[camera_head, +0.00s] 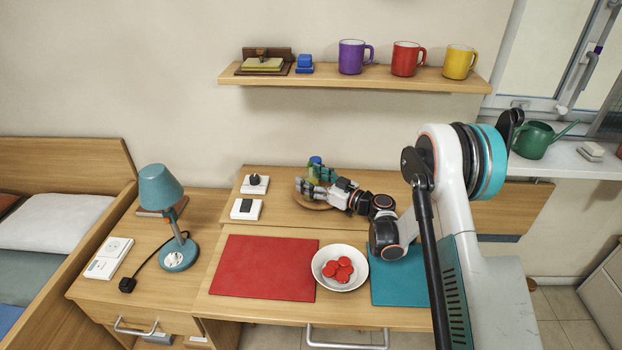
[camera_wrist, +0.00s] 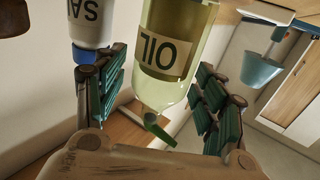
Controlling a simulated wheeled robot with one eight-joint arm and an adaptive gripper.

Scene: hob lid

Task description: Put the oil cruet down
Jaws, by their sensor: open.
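The oil cruet (camera_wrist: 170,60) is a clear bottle of pale yellow-green oil with an OIL label and a green spout. It appears upside down in the wrist view, between the teal-padded fingers of my gripper (camera_wrist: 158,100). The fingers are spread, with visible gaps beside the bottle. In the head view my gripper (camera_head: 318,187) is over the round wooden tray (camera_head: 313,206) at the back of the desk and hides most of the cruet. The cruet's base is out of the wrist view, so I cannot tell what it rests on.
A white salt shaker (camera_wrist: 92,25) with a blue cap stands close beside the cruet, near one finger. White switch boxes (camera_head: 246,209) lie left of the tray. In front are a red mat (camera_head: 262,268), a bowl of red discs (camera_head: 340,285) and a teal mat (camera_head: 398,285).

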